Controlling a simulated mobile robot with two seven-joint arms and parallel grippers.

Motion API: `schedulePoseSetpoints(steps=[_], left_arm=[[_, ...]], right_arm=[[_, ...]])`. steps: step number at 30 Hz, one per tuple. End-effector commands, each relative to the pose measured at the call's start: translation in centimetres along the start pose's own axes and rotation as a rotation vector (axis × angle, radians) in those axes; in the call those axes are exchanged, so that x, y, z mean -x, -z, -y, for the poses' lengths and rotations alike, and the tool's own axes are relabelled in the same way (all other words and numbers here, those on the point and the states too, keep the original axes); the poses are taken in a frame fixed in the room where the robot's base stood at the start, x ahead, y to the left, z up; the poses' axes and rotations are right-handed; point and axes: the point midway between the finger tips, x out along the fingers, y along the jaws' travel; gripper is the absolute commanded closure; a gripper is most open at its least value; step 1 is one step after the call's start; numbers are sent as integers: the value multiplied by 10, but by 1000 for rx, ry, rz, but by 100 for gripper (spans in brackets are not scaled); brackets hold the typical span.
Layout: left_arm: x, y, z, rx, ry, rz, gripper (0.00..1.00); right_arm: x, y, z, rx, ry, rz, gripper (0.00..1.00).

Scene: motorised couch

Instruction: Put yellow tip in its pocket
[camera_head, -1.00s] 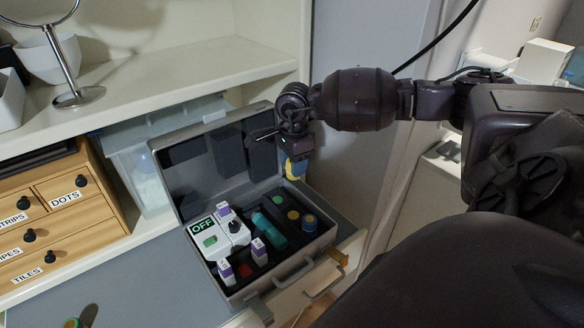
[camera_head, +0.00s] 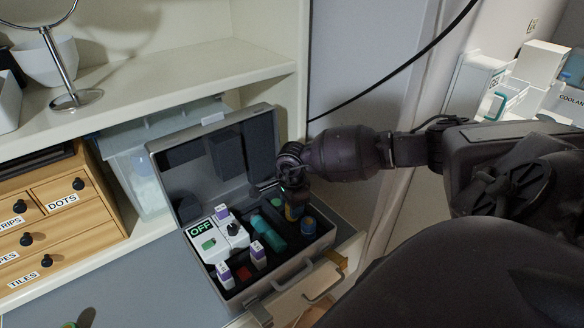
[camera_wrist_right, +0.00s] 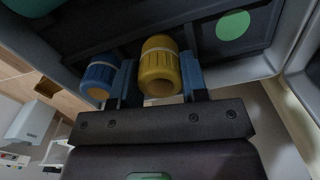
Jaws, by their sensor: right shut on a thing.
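My right gripper (camera_head: 292,192) is shut on the yellow tip (camera_head: 294,212), low over the right part of the open grey case (camera_head: 318,241). In the right wrist view, the blue fingers of the gripper (camera_wrist_right: 158,80) stand on both sides of the ribbed yellow tip (camera_wrist_right: 160,58). The tip hides the yellow-marked spot in the case's dark insert. I cannot tell whether the tip is inside that pocket or just above it. A blue tip (camera_head: 308,225) stands beside it, also in the wrist view (camera_wrist_right: 98,77). My left gripper is not in view.
The case holds a white device (camera_head: 216,241) reading OFF, a teal cylinder (camera_head: 269,232) and several purple-and-white vials. A green disc (camera_wrist_right: 233,25) lies near the yellow tip. The raised lid (camera_head: 215,165) stands behind. Wooden drawers (camera_head: 60,225) are at left.

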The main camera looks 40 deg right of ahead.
Motion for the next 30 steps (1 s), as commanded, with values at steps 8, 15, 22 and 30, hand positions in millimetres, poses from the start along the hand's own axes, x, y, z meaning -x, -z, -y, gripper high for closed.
schedulePoseSetpoints(steps=[8,15,22,30], left_arm=[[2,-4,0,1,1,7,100],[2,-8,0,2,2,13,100],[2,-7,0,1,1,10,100],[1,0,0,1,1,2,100]], right_arm=[[-7,0,0,1,2,-1,85],[-10,0,0,1,1,0,52],[-10,0,0,1,1,0,34],[-4,0,0,1,2,0,34]])
